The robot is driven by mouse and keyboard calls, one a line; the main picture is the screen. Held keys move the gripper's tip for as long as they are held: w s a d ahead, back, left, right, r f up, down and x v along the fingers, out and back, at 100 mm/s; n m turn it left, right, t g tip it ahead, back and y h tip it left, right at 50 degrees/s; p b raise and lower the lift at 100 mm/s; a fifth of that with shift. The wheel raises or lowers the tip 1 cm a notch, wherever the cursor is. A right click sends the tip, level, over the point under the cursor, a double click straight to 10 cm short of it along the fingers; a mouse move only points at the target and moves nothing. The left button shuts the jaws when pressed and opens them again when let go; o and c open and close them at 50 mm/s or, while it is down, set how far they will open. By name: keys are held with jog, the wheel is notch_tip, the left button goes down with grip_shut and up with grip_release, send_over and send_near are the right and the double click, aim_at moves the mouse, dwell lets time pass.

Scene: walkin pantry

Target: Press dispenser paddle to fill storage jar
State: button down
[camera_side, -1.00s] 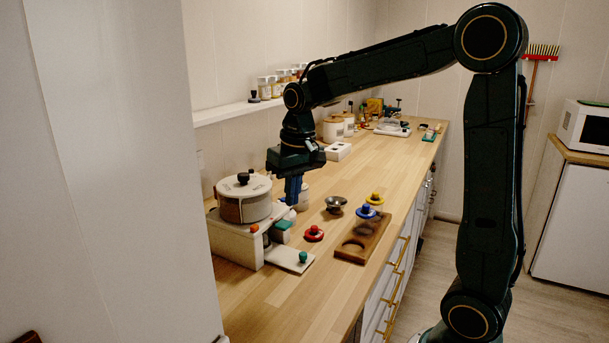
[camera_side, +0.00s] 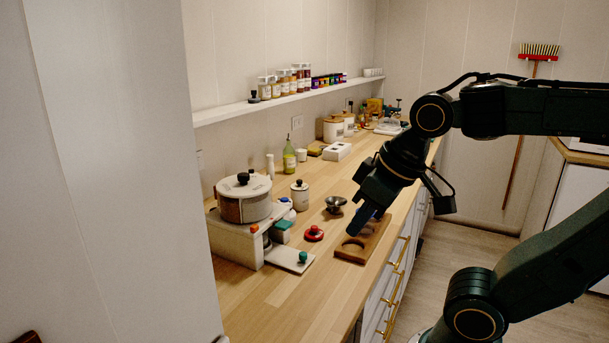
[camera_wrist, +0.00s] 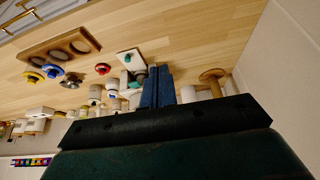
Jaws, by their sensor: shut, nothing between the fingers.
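The dispenser stands at the counter's near left as a pale block with a round, lidded hopper (camera_side: 244,204) on top. A teal block (camera_side: 281,227) sits beside its right side. A pale plate with a green knob (camera_side: 303,257) extends from its front; that knob also shows in the wrist view (camera_wrist: 128,58). I cannot tell which part is the paddle. A white jar with a black-knobbed lid (camera_side: 300,198) stands behind the dispenser.
The wooden tray (camera_side: 347,257) with round recesses lies near the counter's front edge. Blue (camera_wrist: 53,72) and yellow (camera_wrist: 36,62) knobbed pieces are by the tray.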

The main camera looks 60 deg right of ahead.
jog(key=shift+s+a+f, duration=0.1)
jog(key=shift+s+f, duration=0.1)
jog(key=shift+s, duration=0.25)
jog(key=shift+s+a+f, duration=0.1)
jog(key=shift+s+f, duration=0.05)
jog(key=shift+s, duration=0.25)
jog(key=shift+w, duration=0.15)
dwell(1.6)
jog(key=m+t+y, duration=0.1)
jog(key=m+t, duration=0.3)
jog(key=m, duration=0.3)
send_over(282, 224)
jog(key=s, duration=0.1)
jog(key=shift+s+d+f, duration=0.15)
jog(key=shift+d+f, duration=0.15)
jog(key=shift+f, duration=0.1)
jog(key=shift+f, duration=4.3)
